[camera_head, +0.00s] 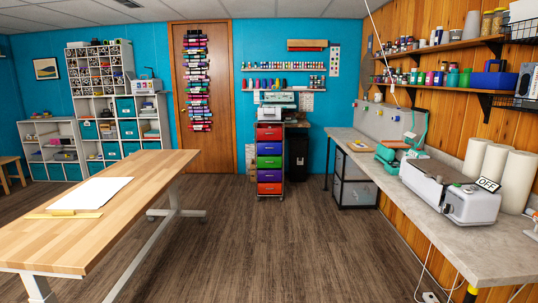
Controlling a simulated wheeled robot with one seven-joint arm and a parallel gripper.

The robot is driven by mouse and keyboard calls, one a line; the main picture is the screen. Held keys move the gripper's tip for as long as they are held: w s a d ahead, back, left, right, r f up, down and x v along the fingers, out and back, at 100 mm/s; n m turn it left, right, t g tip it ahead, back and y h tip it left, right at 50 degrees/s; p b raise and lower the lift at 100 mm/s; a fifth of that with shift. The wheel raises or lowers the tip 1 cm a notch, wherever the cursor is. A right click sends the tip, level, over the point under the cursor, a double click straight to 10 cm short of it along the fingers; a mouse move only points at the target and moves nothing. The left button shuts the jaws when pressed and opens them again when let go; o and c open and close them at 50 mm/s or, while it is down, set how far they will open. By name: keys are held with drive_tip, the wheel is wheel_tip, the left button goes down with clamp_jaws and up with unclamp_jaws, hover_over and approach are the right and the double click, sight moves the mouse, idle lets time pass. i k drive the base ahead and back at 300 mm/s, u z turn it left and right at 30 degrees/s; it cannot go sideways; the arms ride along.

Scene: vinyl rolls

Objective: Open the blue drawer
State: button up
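A narrow drawer cart (257,197) stands against the far blue wall, a little right of the door. A small pale machine sits on top of the cart. My gripper is not in view.
A long wooden table (150,190) with a white sheet (91,193) fills the left. A grey workbench (440,215) with a machine (450,190) runs along the right wall. A black bin (297,152) stands right of the cart. The wooden floor (270,245) between is clear.

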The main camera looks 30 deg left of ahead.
sight(264, 147)
drive_tip(key=u, duration=0.45)
drive_tip(key=i, duration=1.6)
drive_tip(key=u, duration=0.75)
drive_tip(key=i, duration=1.2)
drive_tip(key=u, duration=0.25)
drive_tip(key=i, duration=2.45)
drive_tip(key=z, duration=0.35)
drive_tip(key=i, duration=1.2)
drive_tip(key=z, duration=0.6)
drive_tip(key=i, duration=0.95)
drive_tip(key=z, duration=0.2)
